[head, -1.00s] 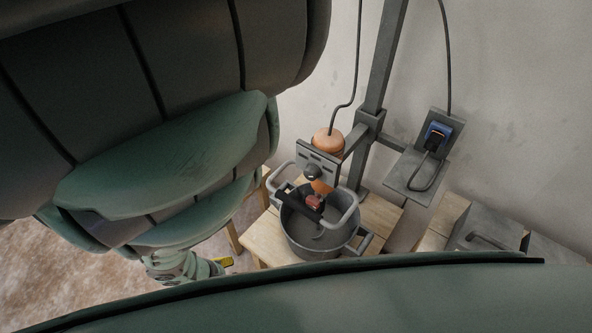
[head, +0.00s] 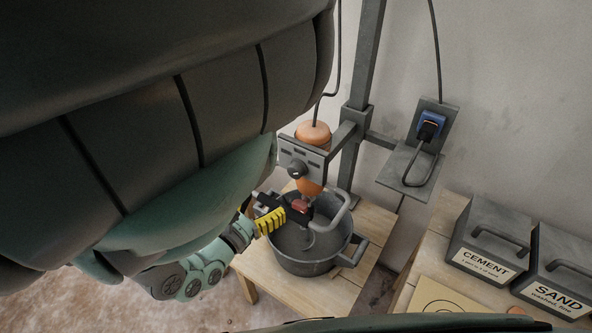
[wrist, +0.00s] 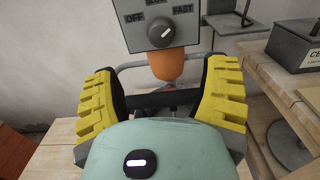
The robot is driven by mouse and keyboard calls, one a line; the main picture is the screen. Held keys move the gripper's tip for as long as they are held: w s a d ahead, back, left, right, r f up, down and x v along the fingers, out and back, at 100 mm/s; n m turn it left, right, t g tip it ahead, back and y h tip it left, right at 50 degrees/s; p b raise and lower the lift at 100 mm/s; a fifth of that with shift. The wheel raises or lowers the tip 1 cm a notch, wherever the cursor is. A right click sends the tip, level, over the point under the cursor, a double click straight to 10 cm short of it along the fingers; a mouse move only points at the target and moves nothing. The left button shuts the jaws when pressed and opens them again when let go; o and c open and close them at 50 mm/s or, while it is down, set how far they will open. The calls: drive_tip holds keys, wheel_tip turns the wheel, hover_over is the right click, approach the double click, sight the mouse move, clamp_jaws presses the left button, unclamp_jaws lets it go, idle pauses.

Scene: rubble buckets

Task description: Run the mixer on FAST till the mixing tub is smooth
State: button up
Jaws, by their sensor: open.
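The mixer (head: 312,135) has an orange body and a grey control panel (head: 302,158) on a stand. In the wrist view its dial (wrist: 160,27) sits among OFF, a partly cut-off label, and FAST; its white mark slants, and I cannot tell which label it selects. A black bar (wrist: 160,101) with a red part (head: 301,206) is below the panel. The grey mixing tub (head: 305,268) stands under the mixer; its grey contents are too small to judge. My open gripper (wrist: 160,100) has yellow-padded fingers either side of the bar in the wrist view; contact is unclear.
The tub stands on a wooden table (head: 335,285). A blue plug (head: 432,122) sits in a wall bracket at the right. CEMENT (head: 488,240) and SAND (head: 560,268) boxes stand on a wooden bench further right. The mixer's grey post (head: 362,80) rises behind.

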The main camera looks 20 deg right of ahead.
sight(293, 172)
drive_tip(key=x, duration=1.2)
drive_tip(key=shift+w+d, duration=0.2)
drive_tip(key=shift+d, duration=0.05)
drive_tip(key=shift+o, duration=0.3)
drive_tip(key=c, duration=1.3)
drive_tip(key=shift+o, duration=0.2)
